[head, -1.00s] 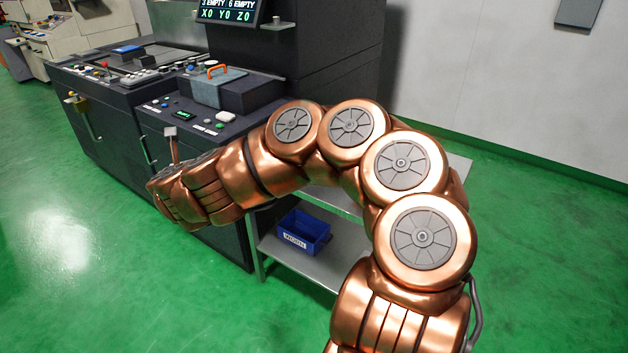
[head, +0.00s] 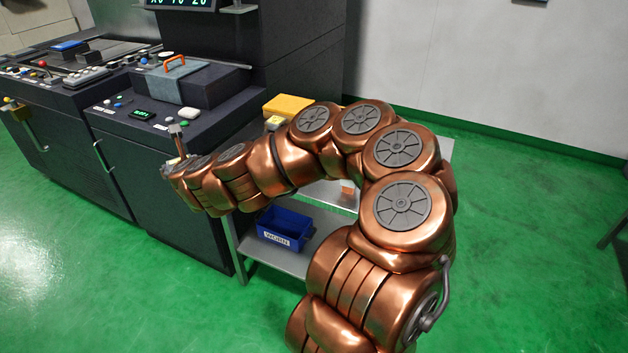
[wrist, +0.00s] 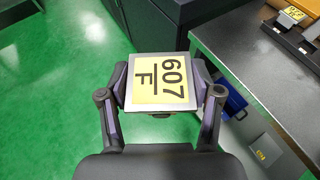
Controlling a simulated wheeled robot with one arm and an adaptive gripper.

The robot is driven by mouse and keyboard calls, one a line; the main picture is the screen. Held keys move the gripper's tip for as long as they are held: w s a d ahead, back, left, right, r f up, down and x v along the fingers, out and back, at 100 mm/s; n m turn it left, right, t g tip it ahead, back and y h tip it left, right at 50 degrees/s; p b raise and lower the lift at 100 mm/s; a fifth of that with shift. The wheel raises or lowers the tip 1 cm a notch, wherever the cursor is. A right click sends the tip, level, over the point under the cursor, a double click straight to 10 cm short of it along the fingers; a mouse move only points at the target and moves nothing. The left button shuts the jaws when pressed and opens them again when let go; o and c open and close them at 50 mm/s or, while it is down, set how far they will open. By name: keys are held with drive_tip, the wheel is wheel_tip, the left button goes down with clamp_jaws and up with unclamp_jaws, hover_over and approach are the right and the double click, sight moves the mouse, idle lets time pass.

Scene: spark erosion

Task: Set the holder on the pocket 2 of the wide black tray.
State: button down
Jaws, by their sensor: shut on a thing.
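My gripper (wrist: 163,98) is shut on the holder (wrist: 148,72), a square grey block with a yellow label reading 607 / F on its face. It is held in the air beside a grey table, over green floor. A black piece with raised sections (wrist: 290,38) lies on the table at the upper right of the wrist view, partly cut off. I cannot tell whether it is the wide black tray, nor which part is pocket 2.
The steel table (wrist: 238,42) has bare top near its close corner. A blue bin (head: 285,228) marked WORN stands on its lower shelf. A yellow object (head: 288,105) shows behind my arm. The dark machine (head: 180,100) stands at the left. Green floor is open in front.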

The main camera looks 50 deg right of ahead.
drive_tip(key=shift+s+d+f+n+y+b, duration=0.3)
drive_tip(key=shift+s+d+f+b, duration=1.15)
drive_tip(key=shift+s+d, duration=2.2)
drive_tip(key=shift+s+d+f+n+y+b, duration=0.3)
drive_tip(key=shift+s+d+f+b, duration=1.55)
drive_tip(key=shift+d, duration=3.35)
drive_tip(key=shift+s+d+f+n+y+b, duration=0.25)
drive_tip(key=shift+s+d+f+b, duration=0.85)
drive_tip(key=shift+s+d, duration=2.75)
drive_tip(key=shift+t, duration=0.3)
drive_tip(key=w+d, duration=0.3)
drive_tip(key=w, duration=0.2)
drive_tip(key=w+d+f, duration=0.1)
drive_tip(key=w+d, duration=0.2)
drive_tip(key=w, duration=0.2)
drive_tip(key=w+d+p, duration=0.1)
drive_tip(key=w+d, duration=0.2)
drive_tip(key=w, duration=0.1)
drive_tip(key=shift+w+f, duration=0.15)
drive_tip(key=shift+w, duration=0.25)
drive_tip(key=shift+f, duration=1.75)
drive_tip(key=shift+f, duration=0.15)
drive_tip(key=shift+c, duration=1.1)
unclamp_jaws()
